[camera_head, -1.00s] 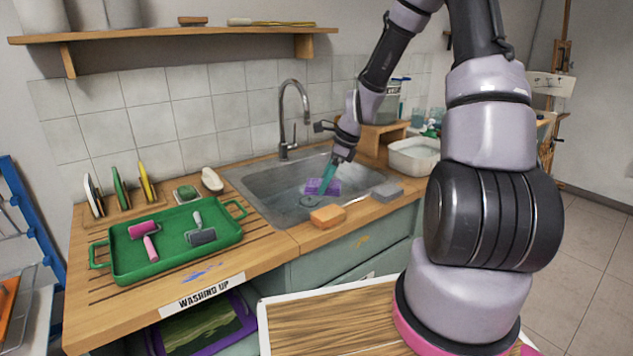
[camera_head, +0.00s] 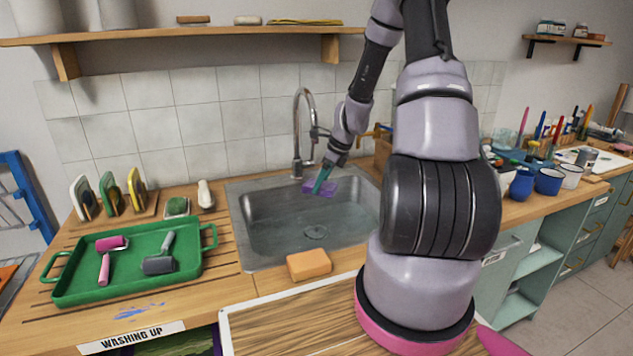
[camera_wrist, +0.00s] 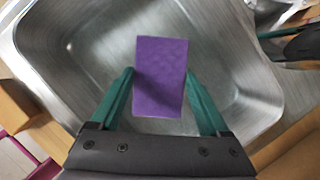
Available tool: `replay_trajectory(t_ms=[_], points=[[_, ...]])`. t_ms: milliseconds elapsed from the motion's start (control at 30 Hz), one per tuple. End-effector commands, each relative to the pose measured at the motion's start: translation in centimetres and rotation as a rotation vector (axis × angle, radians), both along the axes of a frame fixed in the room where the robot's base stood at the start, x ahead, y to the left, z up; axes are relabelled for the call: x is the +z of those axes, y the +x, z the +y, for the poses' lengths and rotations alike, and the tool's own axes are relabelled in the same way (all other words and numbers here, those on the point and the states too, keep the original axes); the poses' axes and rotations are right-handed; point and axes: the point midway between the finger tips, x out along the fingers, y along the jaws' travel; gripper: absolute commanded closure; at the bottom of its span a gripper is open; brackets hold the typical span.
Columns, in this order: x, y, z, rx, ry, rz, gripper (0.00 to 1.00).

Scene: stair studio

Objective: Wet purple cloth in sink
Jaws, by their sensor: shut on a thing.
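The purple cloth (camera_head: 322,187) is a flat rectangle held over the back right part of the steel sink (camera_head: 262,225). My gripper (camera_head: 322,180) is shut on it, with the teal fingers at its two sides. In the wrist view the purple cloth (camera_wrist: 161,76) lies between the fingertips of my gripper (camera_wrist: 160,82), with the sink's metal basin (camera_wrist: 85,45) beneath. The tap (camera_head: 304,125) arches up at the back of the sink, just left of my gripper. I cannot tell whether water is running or whether the cloth is wet.
An orange sponge (camera_head: 309,264) lies on the counter at the sink's front edge. A green tray (camera_head: 130,285) with two rollers is to the left. A shelf (camera_head: 180,38) hangs above. Cups and paint pots (camera_head: 547,181) stand on the right.

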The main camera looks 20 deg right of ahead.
Motion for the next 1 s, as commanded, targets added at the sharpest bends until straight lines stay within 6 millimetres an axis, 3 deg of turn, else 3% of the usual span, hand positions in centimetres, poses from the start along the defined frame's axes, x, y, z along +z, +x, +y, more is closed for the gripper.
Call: replay_trajectory(t_ms=[1000], points=[[-9.7, 0.0, 0.1, 0.001, 0.004, 0.002, 0.65]])
